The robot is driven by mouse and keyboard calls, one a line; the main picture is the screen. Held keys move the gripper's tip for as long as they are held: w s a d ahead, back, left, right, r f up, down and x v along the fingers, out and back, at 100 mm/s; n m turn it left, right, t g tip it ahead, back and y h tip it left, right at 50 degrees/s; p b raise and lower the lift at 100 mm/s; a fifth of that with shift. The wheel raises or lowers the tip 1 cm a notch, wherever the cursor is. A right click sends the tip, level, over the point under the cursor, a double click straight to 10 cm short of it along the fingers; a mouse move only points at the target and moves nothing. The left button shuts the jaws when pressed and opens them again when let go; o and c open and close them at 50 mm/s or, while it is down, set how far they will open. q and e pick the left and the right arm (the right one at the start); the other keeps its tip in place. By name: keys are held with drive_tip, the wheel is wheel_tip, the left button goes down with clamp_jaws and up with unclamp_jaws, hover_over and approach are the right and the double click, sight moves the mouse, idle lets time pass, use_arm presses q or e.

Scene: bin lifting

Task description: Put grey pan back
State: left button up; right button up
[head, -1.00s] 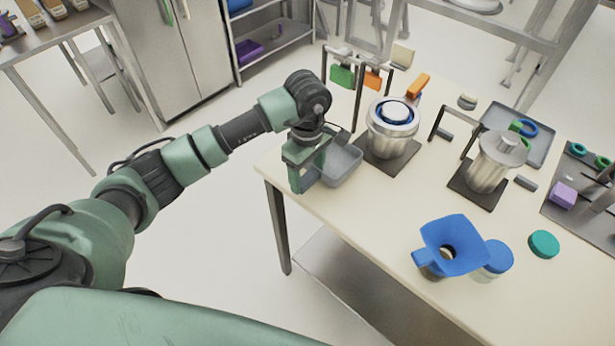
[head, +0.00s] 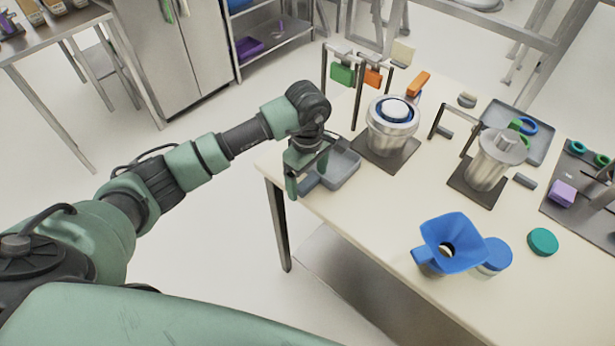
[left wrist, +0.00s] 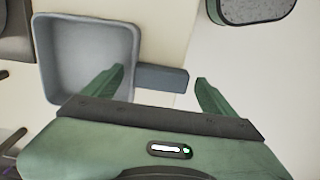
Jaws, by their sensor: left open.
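The grey pan (head: 346,172), a square open dish with a short handle (head: 309,183), is at the table's near left corner. In the left wrist view the pan (left wrist: 86,20) is left of the fingers and looks empty. My left gripper (head: 297,180) is over the handle end. In the left wrist view its fingers (left wrist: 161,77) are spread apart, with the grey handle (left wrist: 162,79) showing between them, a gap on the right side. My right gripper is not in view.
A steel pot (head: 390,130) on a dark plate stands right of the pan. A second steel vessel (head: 490,160), a blue funnel (head: 452,240) and a grey tray (head: 520,130) are farther right. The table's left edge is close to the pan.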

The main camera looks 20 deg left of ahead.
use_arm(q)
drive_tip(key=shift+w+r, duration=0.1)
drive_tip(key=shift+r, duration=0.25)
wheel_tip(320, 180, up, 12)
drive_tip(key=b, duration=0.3)
drive_tip(key=shift+f+b, duration=0.25)
drive_tip(key=shift+b, duration=0.05)
